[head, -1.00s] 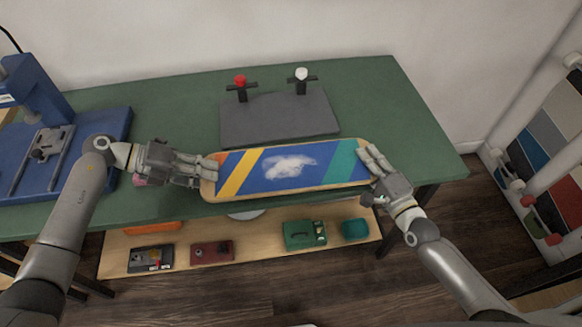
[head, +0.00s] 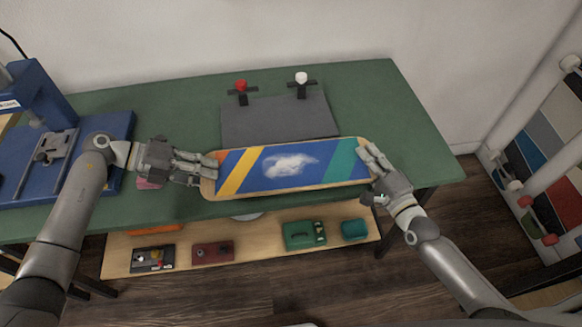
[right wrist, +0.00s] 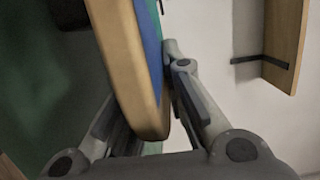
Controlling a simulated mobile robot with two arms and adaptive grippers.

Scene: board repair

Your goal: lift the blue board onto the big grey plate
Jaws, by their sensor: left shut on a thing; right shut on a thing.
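The blue board (head: 300,169) has a yellow stripe, a teal stripe and a white cloud shape, and lies lengthwise across the front of the green bench. My left gripper (head: 207,170) is shut on its left end and my right gripper (head: 373,163) is shut on its right end. In the right wrist view the board's wooden edge (right wrist: 122,60) runs between the fingers of my right gripper (right wrist: 145,85). The big grey plate (head: 270,117) lies flat just behind the board, whose far edge overlaps the plate's front in the head view.
A red-topped clamp (head: 241,88) and a white-topped clamp (head: 301,81) stand at the plate's back edge. A blue press (head: 40,90) stands at the left. A shelf (head: 270,246) below holds several small items. The green bench (head: 395,105) is clear on the right.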

